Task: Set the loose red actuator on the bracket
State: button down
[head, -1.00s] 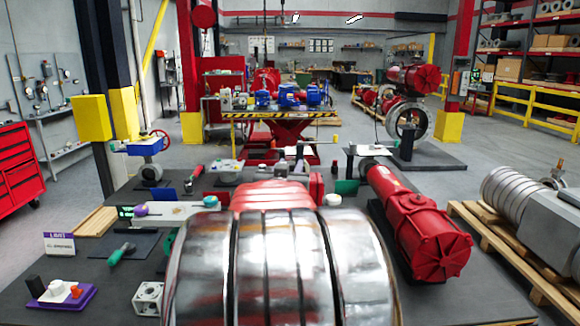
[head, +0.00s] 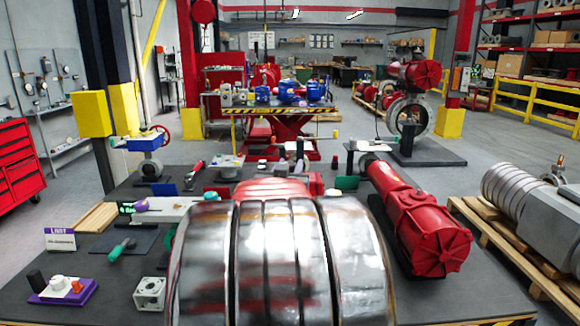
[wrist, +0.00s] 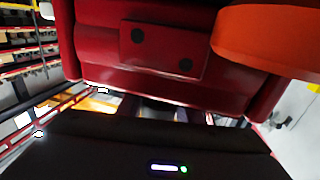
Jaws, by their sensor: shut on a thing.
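A red body with a flat plate and two dark holes (wrist: 165,48) fills the top of the wrist view, very close; it looks like the loose red actuator. My gripper (wrist: 165,145) shows as a dark body with a small light below it. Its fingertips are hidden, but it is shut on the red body. In the head view a ribbed shiny metal cylinder, with a red part (head: 272,188) beyond it, hides the grip. Another red actuator (head: 425,235) lies on the bench at the right. I cannot make out the bracket.
An orange rounded part (wrist: 270,38) juts in at the right of the wrist view. The dark bench (head: 115,285) carries a purple tray (head: 62,290), a white sign (head: 60,239) and a metal block (head: 150,293) at the left. A wooden pallet (head: 500,243) stands at the right.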

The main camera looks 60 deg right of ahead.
jog(key=c, duration=1.2)
grip_release()
jog(key=shift+f, duration=0.2)
jog(key=shift+s+a+r, duration=0.15)
jog(key=shift+a, duration=0.45)
jog(key=shift+v, duration=6.3)
jog(key=shift+r, duration=0.1)
